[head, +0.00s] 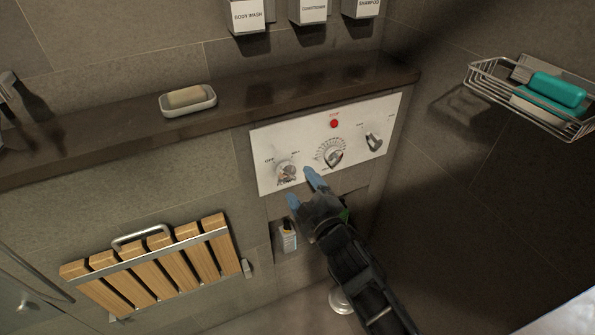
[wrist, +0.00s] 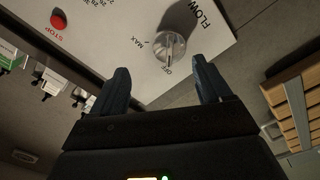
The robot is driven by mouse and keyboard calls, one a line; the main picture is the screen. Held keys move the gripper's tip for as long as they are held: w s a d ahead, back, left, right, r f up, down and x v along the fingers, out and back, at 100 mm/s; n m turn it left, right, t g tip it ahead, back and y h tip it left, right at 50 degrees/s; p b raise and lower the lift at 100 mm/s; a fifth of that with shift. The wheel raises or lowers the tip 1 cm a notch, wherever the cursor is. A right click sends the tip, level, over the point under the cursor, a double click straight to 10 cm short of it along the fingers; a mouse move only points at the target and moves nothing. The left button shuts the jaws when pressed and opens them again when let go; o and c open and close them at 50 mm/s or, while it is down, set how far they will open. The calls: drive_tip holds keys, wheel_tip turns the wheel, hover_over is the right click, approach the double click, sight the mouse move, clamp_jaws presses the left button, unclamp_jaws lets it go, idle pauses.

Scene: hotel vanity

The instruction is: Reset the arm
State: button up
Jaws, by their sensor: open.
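My gripper (head: 303,188) is open, with its blue fingertips apart and nothing between them. In the head view it is just below the white control panel (head: 262,150), close to the left knob (head: 286,169). In the wrist view, the fingers of my gripper (wrist: 163,86) point toward the panel, and the flow knob (wrist: 169,46) with OFF and MAX marks lies just beyond them. Whether a fingertip touches the panel, I cannot tell. My arm comes in from the lower right of the head view.
A dark ledge (head: 110,138) holds a soap dish (head: 188,103). A slatted wooden seat (head: 160,262) is at lower left. A wire basket (head: 490,92) with a teal item is on the right wall. Dispensers (head: 248,14) hang above. The panel carries a red stop button (head: 334,124).

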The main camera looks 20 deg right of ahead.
drive_tip(key=shift+s+r, duration=0.1)
drive_tip(key=shift+s, duration=0.85)
